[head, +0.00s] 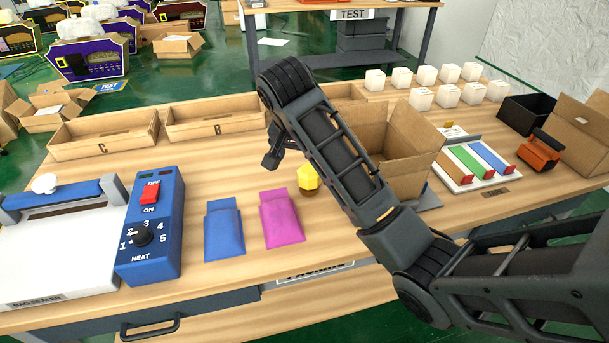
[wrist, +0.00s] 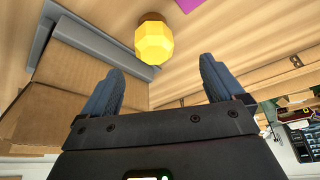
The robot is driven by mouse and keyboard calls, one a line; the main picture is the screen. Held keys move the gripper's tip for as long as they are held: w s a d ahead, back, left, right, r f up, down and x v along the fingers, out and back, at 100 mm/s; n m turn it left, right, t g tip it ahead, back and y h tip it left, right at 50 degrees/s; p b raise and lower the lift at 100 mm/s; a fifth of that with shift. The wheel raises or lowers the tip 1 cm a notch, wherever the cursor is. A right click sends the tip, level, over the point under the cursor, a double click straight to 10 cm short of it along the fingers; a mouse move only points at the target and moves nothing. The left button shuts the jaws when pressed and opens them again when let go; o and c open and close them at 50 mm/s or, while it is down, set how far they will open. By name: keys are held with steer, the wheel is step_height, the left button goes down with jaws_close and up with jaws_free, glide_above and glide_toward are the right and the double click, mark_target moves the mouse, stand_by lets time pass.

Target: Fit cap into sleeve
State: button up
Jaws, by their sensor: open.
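A yellow faceted cap (head: 308,178) with a brown base stands on the table, just left of the open cardboard box. It also shows in the wrist view (wrist: 154,42), beyond and between my fingertips. A magenta sleeve (head: 282,218) and a blue sleeve (head: 224,228) lie flat on the table to the left of the cap. A corner of the magenta sleeve shows at the top of the wrist view (wrist: 187,4). My gripper (head: 272,159) is open and empty, above the table behind and left of the cap, apart from it.
The open cardboard box (head: 405,150) stands close right of the cap, partly behind my arm. A blue heat control box (head: 150,235) and a bag sealer (head: 60,255) are at the left. Cardboard trays (head: 105,135) line the back. Several white boxes (head: 448,95) stand back right.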

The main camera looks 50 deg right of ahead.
mark_target(309, 169)
steer(key=shift+b+x, duration=1.15)
steer(key=shift+x, duration=0.2)
steer(key=x, duration=0.2)
steer(key=s+x, duration=0.1)
steer(key=shift+w+d+f, duration=0.1)
steer(key=shift+d+f, duration=0.2)
steer(key=shift+f, duration=0.05)
steer(key=shift+w+d+f, duration=0.1)
steer(key=shift+f, duration=0.3)
steer(key=shift+r, duration=0.15)
steer(key=c, duration=1.3)
